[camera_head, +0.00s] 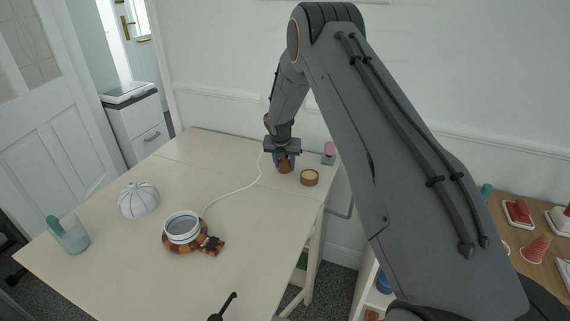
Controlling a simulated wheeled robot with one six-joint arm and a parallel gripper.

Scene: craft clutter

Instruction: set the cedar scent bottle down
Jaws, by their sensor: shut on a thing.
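A small brown bottle (285,168), which looks like the cedar scent bottle, is between the fingers of my gripper (284,160) near the far right end of the cream table (215,165). My gripper points down and is shut on the bottle's upper part. The bottle is upright and its base is at or just above the table top; I cannot tell if it touches. Its upper part is hidden by the fingers.
A round tan tin (310,178) stands close right of the bottle, with a pink-topped item (329,152) behind it. A white cord (235,190) runs from a checkered ringed pot (183,229). A white ribbed dome (138,199) and a glass cup (70,236) stand left.

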